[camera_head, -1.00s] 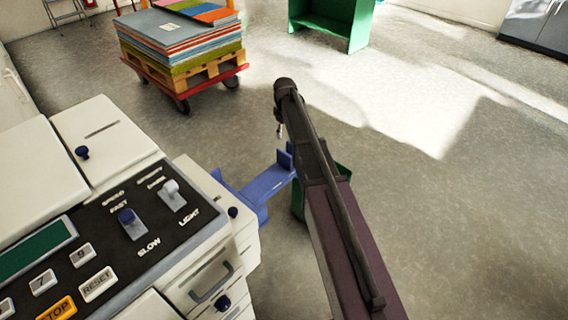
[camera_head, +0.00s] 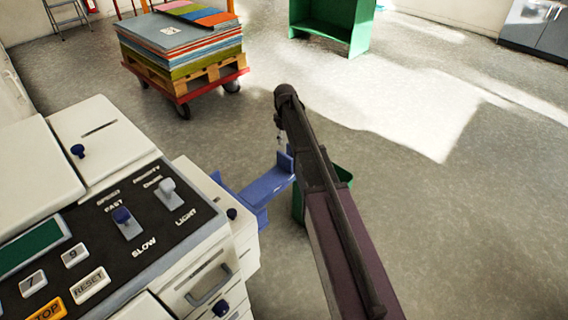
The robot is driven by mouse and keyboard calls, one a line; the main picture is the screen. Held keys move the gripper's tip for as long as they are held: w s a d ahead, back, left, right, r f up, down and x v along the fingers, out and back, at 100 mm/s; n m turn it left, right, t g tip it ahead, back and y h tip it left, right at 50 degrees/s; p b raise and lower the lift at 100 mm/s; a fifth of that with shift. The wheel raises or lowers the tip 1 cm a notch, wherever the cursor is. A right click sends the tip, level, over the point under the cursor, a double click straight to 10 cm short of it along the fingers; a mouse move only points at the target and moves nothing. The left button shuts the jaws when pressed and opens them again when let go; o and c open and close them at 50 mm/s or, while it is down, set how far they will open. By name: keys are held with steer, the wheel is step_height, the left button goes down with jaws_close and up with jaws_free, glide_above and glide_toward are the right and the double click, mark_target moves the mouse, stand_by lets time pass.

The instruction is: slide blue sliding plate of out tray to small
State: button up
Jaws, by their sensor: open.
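The blue out tray (camera_head: 265,186) juts from the right side of the white copier (camera_head: 215,218). An upright blue plate (camera_head: 285,161) stands at the tray's outer end; this looks like the sliding plate. My arm comes up from the bottom right, and its elbow is above and beyond the tray. A small part of my gripper (camera_head: 280,138) shows below the elbow, just above the blue plate and apparently apart from it. It is open; most of it is hidden behind the arm, and nothing shows held.
The copier's control panel (camera_head: 120,230) fills the lower left. A green bin (camera_head: 344,177) stands on the floor behind my arm. A cart (camera_head: 185,85) with stacked sheets and a green shelf (camera_head: 331,27) stand farther back. The floor to the right is clear.

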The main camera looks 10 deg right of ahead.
mark_target(285, 154)
steer(key=shift+f+b, duration=5.4)
steer(key=shift+f, duration=0.3)
jaws_close()
